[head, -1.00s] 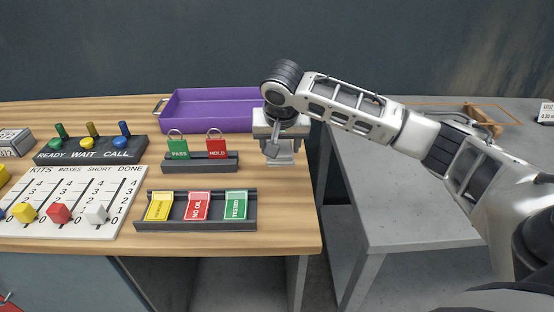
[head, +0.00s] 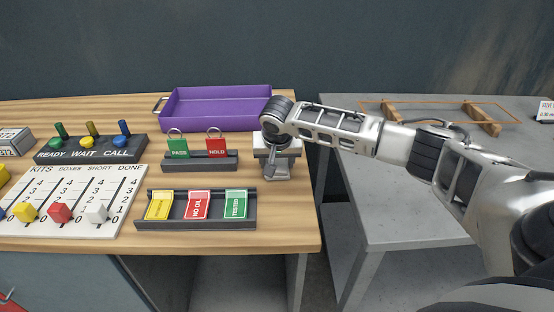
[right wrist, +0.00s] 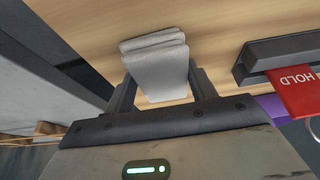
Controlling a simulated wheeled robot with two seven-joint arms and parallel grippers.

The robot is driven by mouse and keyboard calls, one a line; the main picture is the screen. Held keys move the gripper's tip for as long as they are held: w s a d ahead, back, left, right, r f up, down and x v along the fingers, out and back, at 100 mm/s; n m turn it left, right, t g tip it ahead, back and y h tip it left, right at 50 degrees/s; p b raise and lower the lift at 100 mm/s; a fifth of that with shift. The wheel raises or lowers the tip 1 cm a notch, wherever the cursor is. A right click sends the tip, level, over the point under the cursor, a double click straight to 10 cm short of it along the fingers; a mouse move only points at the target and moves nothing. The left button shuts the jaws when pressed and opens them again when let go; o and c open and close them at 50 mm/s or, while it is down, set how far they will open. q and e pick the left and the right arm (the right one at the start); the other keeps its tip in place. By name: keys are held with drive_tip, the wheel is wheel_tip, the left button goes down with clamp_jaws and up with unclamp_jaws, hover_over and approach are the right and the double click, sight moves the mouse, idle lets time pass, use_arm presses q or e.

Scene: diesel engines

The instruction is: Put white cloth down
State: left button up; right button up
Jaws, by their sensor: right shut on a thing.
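The white cloth (right wrist: 157,72) is a folded, ribbed bundle between the two fingers of my right gripper (right wrist: 160,90) in the right wrist view. The gripper is shut on it, and wood tabletop shows behind it. In the head view my right gripper (head: 275,172) points down over the right end of the wooden table (head: 290,225), right of the padlock stand. The cloth is mostly hidden there by the gripper. I cannot tell whether it touches the table. My left gripper is not in view.
A stand with a green PASS padlock (head: 178,148) and a red HOLD padlock (head: 216,147) is close left of the gripper. A purple tray (head: 215,122) lies behind. A tag rack (head: 180,222) is in front. A grey table (head: 400,215) stands right, across a gap.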

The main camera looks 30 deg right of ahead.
drive_tip(key=o, duration=1.1)
drive_tip(key=shift+c, duration=0.2)
drive_tip(key=v, duration=1.2)
drive_tip(key=shift+w+r, duration=0.1)
